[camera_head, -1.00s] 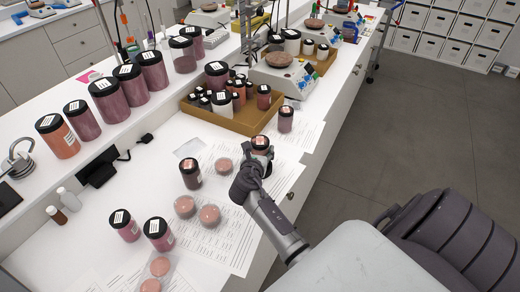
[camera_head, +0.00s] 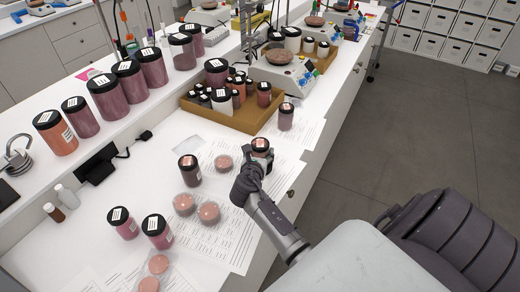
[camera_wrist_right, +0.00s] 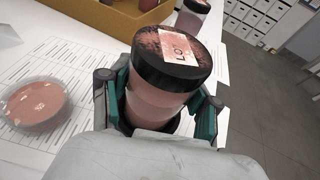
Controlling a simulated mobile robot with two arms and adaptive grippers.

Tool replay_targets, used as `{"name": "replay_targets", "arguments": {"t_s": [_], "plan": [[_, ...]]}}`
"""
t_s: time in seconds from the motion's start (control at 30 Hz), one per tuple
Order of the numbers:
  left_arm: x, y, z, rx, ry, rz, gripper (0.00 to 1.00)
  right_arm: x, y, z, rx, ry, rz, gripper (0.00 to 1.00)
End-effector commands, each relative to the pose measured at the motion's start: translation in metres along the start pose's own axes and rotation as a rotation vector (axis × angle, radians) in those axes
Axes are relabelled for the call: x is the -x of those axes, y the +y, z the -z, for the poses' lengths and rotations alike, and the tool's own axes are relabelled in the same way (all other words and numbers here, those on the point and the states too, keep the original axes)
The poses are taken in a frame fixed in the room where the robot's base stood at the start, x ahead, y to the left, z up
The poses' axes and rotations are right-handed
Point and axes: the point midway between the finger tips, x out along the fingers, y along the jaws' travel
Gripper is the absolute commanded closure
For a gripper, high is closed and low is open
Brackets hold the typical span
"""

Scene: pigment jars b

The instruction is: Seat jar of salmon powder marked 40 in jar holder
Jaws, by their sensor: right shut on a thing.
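My right gripper (camera_head: 258,160) is shut on a jar of salmon powder (camera_head: 260,146) with a black lid. In the right wrist view the jar (camera_wrist_right: 155,101) sits between the two green-padded fingers of the gripper (camera_wrist_right: 160,108), lid facing up and the jar leaning a little in the picture. I cannot make out a separate jar holder. My left gripper is out of view.
A dark-lidded jar (camera_head: 286,116) stands beyond the gripper, and another jar (camera_head: 189,170) stands to its left. Round dishes of pink powder (camera_head: 208,212) lie on the left. Two more jars (camera_head: 157,231) stand nearer.

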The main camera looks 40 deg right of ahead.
Motion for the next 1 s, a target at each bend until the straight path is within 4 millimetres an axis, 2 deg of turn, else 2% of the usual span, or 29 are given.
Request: {"name": "replay_targets", "arguments": {"t_s": [0.33, 0.37, 0.53, 0.87, 1.0], "plan": [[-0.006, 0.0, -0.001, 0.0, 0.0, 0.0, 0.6, -0.003, 0.0, 0.008, 0.001, -0.002, 0.0, 0.79], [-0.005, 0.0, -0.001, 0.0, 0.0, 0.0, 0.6, -0.003, 0.0, 0.008, 0.0, -0.002, 0.0, 0.37], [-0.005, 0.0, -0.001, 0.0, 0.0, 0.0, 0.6, -0.003, 0.0, 0.007, 0.0, -0.002, 0.0, 0.09], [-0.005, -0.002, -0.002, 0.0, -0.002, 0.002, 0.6, -0.002, 0.0, 0.009, 0.001, 0.0, 0.0, 0.09], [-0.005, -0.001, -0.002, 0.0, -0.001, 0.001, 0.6, 0.011, 0.0, 0.009, 0.0, -0.001, -0.002, 0.09]]}}
